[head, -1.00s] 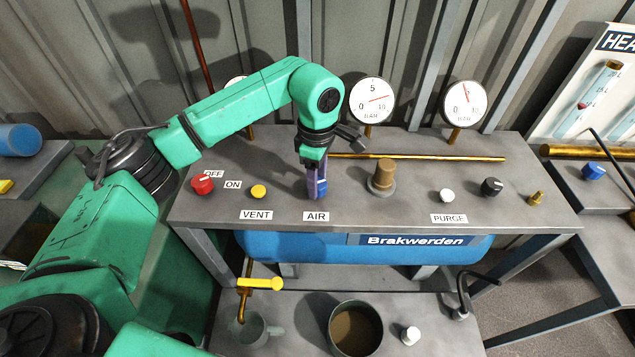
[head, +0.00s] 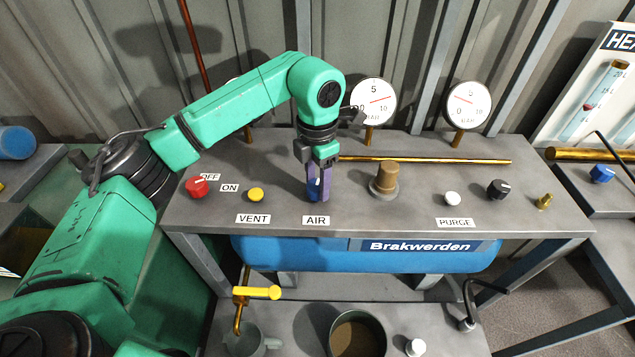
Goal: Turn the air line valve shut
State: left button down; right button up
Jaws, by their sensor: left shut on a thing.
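The air line valve is a small blue knob (head: 313,188) on the grey bench top, just above the AIR label (head: 316,220). My left gripper (head: 317,192) points down over it, its purple fingers shut on the blue knob. The fingers hide much of the knob, so its angle cannot be read. My right gripper is not in view.
A red OFF/ON switch (head: 196,187) and a yellow VENT button (head: 256,195) stand left of the knob. A brown knob (head: 386,178) stands to its right, with a brass pipe (head: 430,160) behind. Gauges (head: 373,103) rise at the back edge.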

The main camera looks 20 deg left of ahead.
pick_arm(q)
jog(key=shift+r+n, duration=0.1)
jog(key=shift+n, duration=1)
jog(key=shift+c, duration=1.4)
grip_release()
